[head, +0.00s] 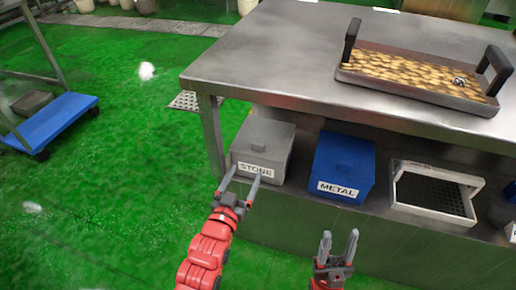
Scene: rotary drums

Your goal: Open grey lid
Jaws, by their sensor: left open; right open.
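The grey lid (266,138) lies on a grey box labelled STONE (252,170), which stands on the lower shelf of a steel table. The lid looks closed. My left gripper (240,178) is open, its two fingers pointing at the front of the grey box near the label. I cannot tell whether the fingers touch it. My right gripper (338,242) is open and empty, in front of and below the blue box, apart from it.
A blue box labelled METAL (343,170) and a white-framed basket (434,191) stand to the right. The steel table top (290,45) overhangs the shelf and carries a tray (420,85) of brown pieces. A blue cart (55,118) stands left; green floor between is mostly free.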

